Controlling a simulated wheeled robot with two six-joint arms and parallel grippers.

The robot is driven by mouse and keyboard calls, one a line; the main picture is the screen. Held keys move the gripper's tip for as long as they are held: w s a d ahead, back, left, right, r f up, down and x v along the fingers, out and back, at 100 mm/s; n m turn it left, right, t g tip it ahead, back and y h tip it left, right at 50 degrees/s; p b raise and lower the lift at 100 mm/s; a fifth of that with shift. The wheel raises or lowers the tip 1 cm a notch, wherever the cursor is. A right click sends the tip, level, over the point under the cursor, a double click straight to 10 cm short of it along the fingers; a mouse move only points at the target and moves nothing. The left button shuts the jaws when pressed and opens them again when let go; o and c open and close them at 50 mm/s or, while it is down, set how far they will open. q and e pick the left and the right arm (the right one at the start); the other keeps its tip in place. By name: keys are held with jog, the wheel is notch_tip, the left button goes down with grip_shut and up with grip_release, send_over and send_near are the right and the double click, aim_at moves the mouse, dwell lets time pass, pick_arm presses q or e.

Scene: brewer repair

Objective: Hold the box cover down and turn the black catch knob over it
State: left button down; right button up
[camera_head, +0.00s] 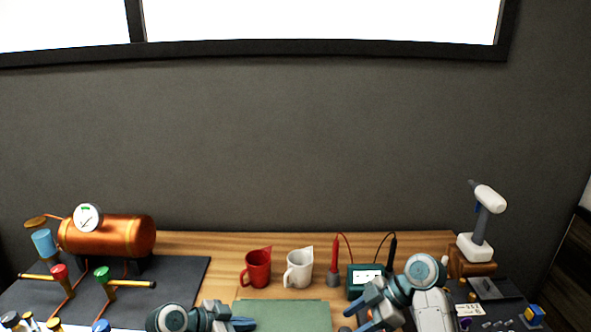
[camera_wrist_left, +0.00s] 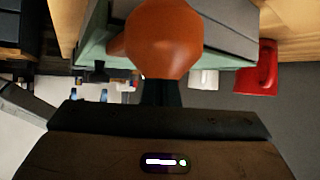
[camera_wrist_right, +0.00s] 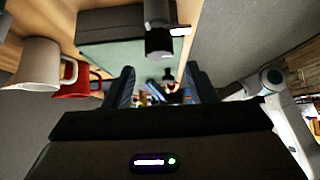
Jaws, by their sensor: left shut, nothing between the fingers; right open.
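A dark knob (camera_wrist_right: 160,42) on a grey stem shows in the right wrist view, ahead of my right gripper. My right gripper (camera_wrist_right: 163,86) is open, with nothing between its fingers; it also shows in the head view (camera_head: 362,310). A grey slab (camera_wrist_right: 112,22), which looks like the box cover, lies beside the knob; a grey slab also shows in the left wrist view (camera_wrist_left: 228,38). My left gripper (camera_head: 243,324) is shut and empty. In the left wrist view a large orange rounded piece (camera_wrist_left: 160,40) hides its fingertips; contact cannot be told.
A copper boiler (camera_head: 120,236) is at left, a drill (camera_head: 482,225) at right.

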notch_tip(320, 180, down, 3)
jog(key=shift+f, duration=0.1)
dwell(0.4)
jog(key=c, duration=0.8)
jog(key=shift+s+a+m+t+h, duration=0.25)
jog(key=shift+m+t+h, duration=0.5)
jog(key=shift+m+t, duration=0.9)
jog(key=shift+s+a+m+t+h, duration=0.1)
jog(key=shift+s+m+t+h, duration=0.5)
jog(key=shift+m, duration=1.75)
jog(key=shift+s+a+m+t+h, duration=0.15)
jog(key=shift+m+t+h, duration=0.7)
jog(key=shift+m+t, duration=0.9)
jog(key=o, duration=0.8)
jog(key=shift+m+g, duration=0.25)
jog(key=shift+g, duration=0.05)
jog(key=shift+o, duration=0.2)
